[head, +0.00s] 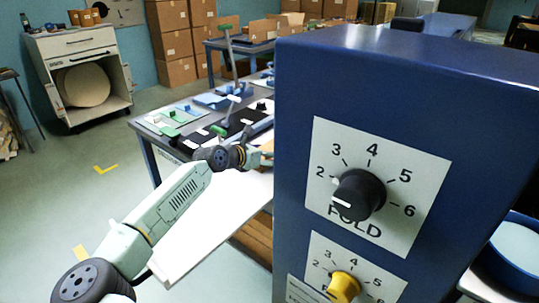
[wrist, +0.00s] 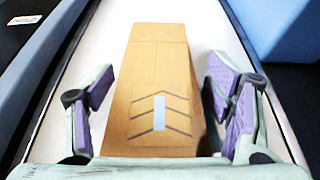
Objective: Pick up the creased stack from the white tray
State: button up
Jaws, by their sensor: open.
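The creased stack (wrist: 158,75) is a brown kraft piece with dark chevron lines and a pale strip. In the wrist view it lies on the white tray (wrist: 112,38), running lengthwise away from me. My gripper (wrist: 160,88) is open. Its purple-padded fingers stand on either side of the near part of the stack, with a gap showing on each side. In the head view my arm reaches toward the table, and its end goes out of sight behind the blue machine. The stack is not visible there.
The blue machine (head: 400,80) with a black fold dial (head: 358,194) and a yellow knob (head: 343,287) blocks the right of the head view. A table (head: 180,148) with several small items stands behind my arm. A blue block (wrist: 275,30) borders the tray at right.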

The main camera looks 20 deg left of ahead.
jog(key=c, duration=1.3)
jog(key=shift+c, duration=0.3)
jog(key=shift+r, duration=0.1)
